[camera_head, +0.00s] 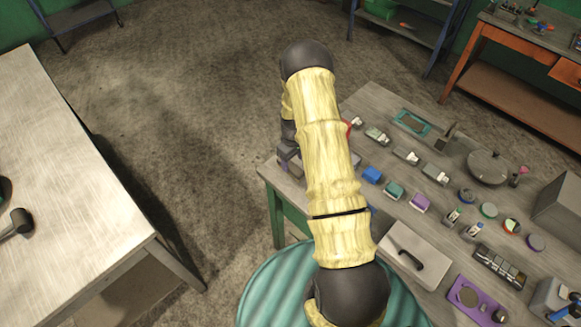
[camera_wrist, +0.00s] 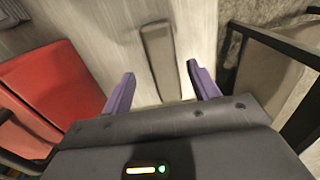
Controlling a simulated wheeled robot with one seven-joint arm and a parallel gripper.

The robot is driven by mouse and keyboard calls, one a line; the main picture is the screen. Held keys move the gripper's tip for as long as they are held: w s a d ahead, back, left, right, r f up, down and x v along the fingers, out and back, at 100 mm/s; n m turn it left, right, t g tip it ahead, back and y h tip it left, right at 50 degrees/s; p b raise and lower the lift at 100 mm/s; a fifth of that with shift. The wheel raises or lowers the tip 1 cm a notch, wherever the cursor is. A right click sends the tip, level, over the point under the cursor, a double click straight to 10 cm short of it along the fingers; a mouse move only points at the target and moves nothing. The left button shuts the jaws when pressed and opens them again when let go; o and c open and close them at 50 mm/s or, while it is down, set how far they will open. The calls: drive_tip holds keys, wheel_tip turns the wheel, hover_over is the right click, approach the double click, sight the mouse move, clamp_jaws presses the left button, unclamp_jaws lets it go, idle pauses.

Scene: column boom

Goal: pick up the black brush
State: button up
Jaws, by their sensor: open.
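In the wrist view my gripper (camera_wrist: 161,70) is open, with its two purple fingers apart and nothing between them. A long, narrow, dark grey-brown block (camera_wrist: 158,50) lies on the pale bench top ahead of the fingers, roughly in line with the gap. It may be the black brush, but its bristles cannot be made out. In the head view my gripper (camera_head: 288,157) is partly hidden by my yellow arm, at the left end of the grey bench (camera_head: 372,100). The block is hidden there behind the arm.
A red object (camera_wrist: 55,85) lies left of the fingers in the wrist view; the bench edge and floor are to the right. In the head view small blocks, discs and a black-handled grey plate (camera_head: 405,257) crowd the bench. Another table (camera_head: 75,190) stands left across clear floor.

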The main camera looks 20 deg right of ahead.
sight(291, 165)
drive_tip(key=f+p, duration=0.1)
drive_tip(key=f, duration=0.1)
drive_tip(key=shift+a+f+p, duration=0.3)
drive_tip(key=shift+f+p, duration=0.05)
drive_tip(key=shift+f, duration=0.7)
drive_tip(key=c, duration=1.1)
drive_tip(key=shift+r, duration=0.1)
wheel_tip(291, 165, up, 10)
drive_tip(key=b, duration=0.3)
drive_tip(key=shift+b, duration=0.4)
